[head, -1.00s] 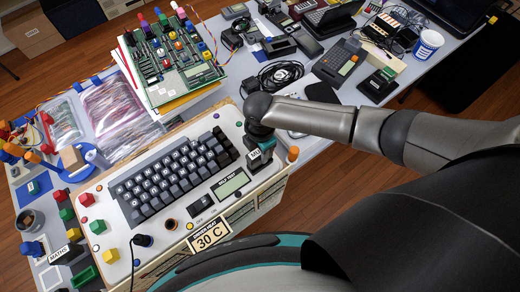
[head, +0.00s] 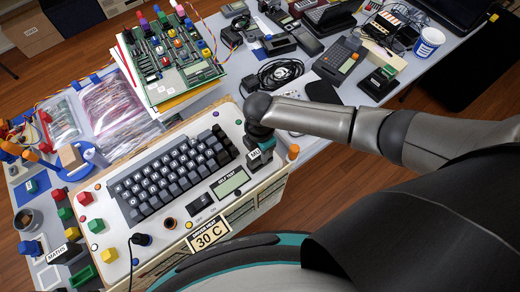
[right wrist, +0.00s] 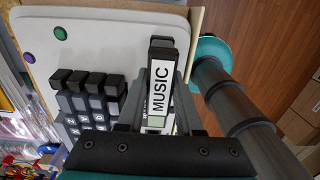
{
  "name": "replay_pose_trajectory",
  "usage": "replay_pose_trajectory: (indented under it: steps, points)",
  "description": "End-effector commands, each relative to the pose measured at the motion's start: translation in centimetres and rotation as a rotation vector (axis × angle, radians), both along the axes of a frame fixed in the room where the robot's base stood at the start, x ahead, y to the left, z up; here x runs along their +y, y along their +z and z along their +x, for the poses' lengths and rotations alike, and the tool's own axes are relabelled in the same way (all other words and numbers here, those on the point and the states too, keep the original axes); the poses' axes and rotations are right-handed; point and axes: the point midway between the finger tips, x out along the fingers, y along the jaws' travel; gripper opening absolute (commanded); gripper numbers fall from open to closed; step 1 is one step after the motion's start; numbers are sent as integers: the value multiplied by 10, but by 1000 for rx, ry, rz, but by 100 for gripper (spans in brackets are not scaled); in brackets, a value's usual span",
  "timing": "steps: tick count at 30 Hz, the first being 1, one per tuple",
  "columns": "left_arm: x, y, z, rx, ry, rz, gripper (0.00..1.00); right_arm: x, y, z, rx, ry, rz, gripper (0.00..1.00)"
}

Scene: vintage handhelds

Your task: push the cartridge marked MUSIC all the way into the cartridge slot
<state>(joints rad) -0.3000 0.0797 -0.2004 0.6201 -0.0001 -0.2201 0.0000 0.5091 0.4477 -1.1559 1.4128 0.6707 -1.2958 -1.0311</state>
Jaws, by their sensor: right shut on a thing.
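The MUSIC cartridge (right wrist: 161,83) is dark with a white label reading MUSIC and shows large in the right wrist view. My right gripper (right wrist: 162,90) is shut on it, with a grey finger on each side. In the head view my right gripper (head: 261,149) points down at the right end of the cream keyboard console (head: 185,212), and a small part of the white label shows beside it. The cartridge slot is hidden behind the gripper and cartridge, so I cannot tell how deep the cartridge sits. My left gripper is not in view.
Black keys (head: 170,178) and a small display (head: 231,182) lie left of the gripper. An orange knob (head: 293,152) stands close on its right. A green circuit board (head: 172,58) lies behind the console. Black cables (head: 278,74) and handhelds crowd the table's far right.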

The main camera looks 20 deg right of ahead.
Motion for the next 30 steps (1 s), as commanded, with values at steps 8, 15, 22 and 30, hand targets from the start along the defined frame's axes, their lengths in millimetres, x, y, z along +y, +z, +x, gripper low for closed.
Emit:
replay_pose_trajectory:
  steps: [8,15,22,30]
  points:
    - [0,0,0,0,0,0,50,0,0,0,0,0,0,62]
    - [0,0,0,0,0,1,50,0,0,0,0,0,0,69]
    - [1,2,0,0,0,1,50,0,9,0,-2,1,2,69]
    - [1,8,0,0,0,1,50,0,54,1,-4,2,0,69]
